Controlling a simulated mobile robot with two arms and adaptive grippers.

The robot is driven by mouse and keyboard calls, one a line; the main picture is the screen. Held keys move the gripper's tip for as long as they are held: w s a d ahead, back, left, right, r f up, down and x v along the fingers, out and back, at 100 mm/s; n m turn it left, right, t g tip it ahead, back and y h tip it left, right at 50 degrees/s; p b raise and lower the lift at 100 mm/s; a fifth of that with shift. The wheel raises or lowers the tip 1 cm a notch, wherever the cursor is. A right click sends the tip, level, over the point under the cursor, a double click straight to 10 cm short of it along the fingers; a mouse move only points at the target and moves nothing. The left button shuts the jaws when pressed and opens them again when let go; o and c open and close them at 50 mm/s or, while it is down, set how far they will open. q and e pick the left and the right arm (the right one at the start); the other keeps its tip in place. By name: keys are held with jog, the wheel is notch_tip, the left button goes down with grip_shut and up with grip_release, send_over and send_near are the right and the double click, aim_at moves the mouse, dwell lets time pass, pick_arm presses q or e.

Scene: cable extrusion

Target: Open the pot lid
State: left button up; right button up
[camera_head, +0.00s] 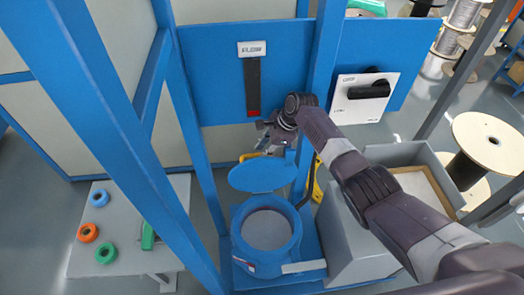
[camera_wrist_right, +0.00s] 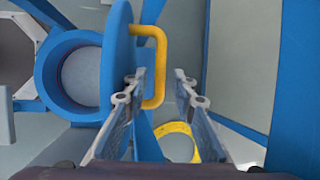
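The blue round pot (camera_head: 268,262) stands upright with its mouth uncovered. Its blue lid (camera_head: 263,175) is tilted up, away from the mouth, at the pot's far side. In the right wrist view the lid (camera_wrist_right: 118,50) shows nearly edge-on, beside the pot opening (camera_wrist_right: 80,72). The yellow lid handle (camera_wrist_right: 160,60) sticks out between the fingertips there. My right gripper (camera_head: 264,146) is behind the raised lid in the head view. In the wrist view this gripper (camera_wrist_right: 160,82) is open, with a finger each side of the handle; contact is unclear. My left gripper is not in view.
A blue frame post (camera_head: 100,130) crosses the left side. A blue panel (camera_head: 215,75) with a flow gauge (camera_head: 253,80) and a white switch box (camera_head: 362,100) stands behind. A grey bin (camera_head: 360,240) is right of the pot. A table (camera_head: 115,235) with coloured rings is left.

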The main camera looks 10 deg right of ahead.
jog(key=shift+s, duration=0.1)
jog(key=shift+v, duration=4)
jog(key=shift+f, duration=0.15)
